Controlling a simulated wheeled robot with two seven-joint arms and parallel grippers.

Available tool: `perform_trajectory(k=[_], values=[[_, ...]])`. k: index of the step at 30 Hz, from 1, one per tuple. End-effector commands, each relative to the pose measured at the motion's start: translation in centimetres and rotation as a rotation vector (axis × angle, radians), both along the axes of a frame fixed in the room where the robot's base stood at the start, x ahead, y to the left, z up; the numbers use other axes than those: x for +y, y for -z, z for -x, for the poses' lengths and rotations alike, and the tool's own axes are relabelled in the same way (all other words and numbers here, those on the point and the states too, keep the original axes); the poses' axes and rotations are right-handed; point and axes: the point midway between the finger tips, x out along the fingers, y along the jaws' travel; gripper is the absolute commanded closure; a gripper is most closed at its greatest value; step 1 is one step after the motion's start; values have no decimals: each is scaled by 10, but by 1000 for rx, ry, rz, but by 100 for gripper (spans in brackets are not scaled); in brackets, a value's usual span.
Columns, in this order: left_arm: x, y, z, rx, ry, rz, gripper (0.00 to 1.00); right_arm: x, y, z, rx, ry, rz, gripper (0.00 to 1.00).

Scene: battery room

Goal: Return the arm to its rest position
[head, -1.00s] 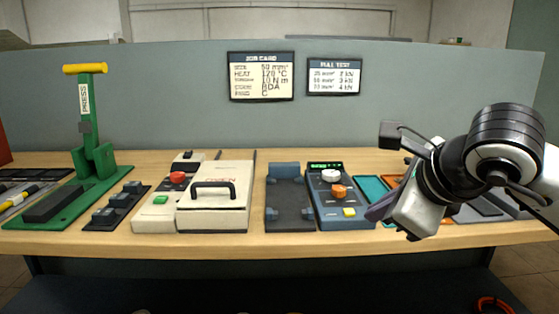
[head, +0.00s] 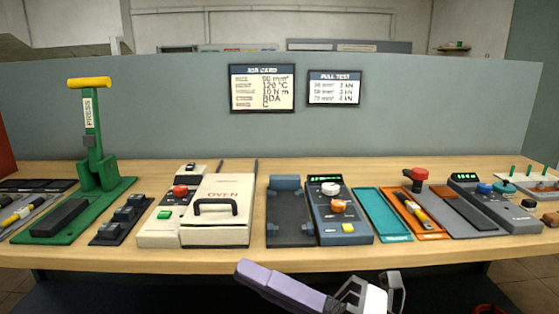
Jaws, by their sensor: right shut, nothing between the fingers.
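My right gripper (head: 250,271) is low at the bottom centre of the head view, in front of the bench's front edge. It points left, and its long purple-grey finger shows with white and dark parts behind it. It is shut and empty, touching nothing that I can see. The rest of my right arm is mostly cut off by the bottom edge. My left gripper is not in view.
The wooden bench (head: 262,257) carries a green press (head: 92,165), a white oven (head: 217,215), a grey fixture (head: 289,212), a blue control box (head: 338,215), a teal tray (head: 380,213) and an orange tray (head: 432,230). A grey partition (head: 180,115) stands behind.

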Motion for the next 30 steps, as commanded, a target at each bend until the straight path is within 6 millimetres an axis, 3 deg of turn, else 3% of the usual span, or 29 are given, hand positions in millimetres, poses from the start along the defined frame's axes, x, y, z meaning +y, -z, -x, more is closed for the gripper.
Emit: perform_trajectory(k=[2,4,8,11,13,15,18,21,24,30], values=[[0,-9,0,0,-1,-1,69,-28,16,-25,272,112,-192,100],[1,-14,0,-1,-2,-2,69,-57,48,-44,509,224,-339,100],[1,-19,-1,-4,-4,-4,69,-109,134,-56,918,429,-543,100],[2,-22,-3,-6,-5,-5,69,-138,204,-40,1186,568,-648,100],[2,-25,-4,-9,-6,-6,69,-153,251,-18,1363,660,-707,100],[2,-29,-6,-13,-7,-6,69,-165,294,9,1529,745,-756,100],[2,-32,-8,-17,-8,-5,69,-176,343,53,1730,847,-808,100],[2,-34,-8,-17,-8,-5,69,-180,376,92,1882,921,-842,100],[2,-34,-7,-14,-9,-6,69,-182,394,118,1976,966,-861,100],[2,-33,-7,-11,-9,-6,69,-182,403,132,2025,989,-869,100]])
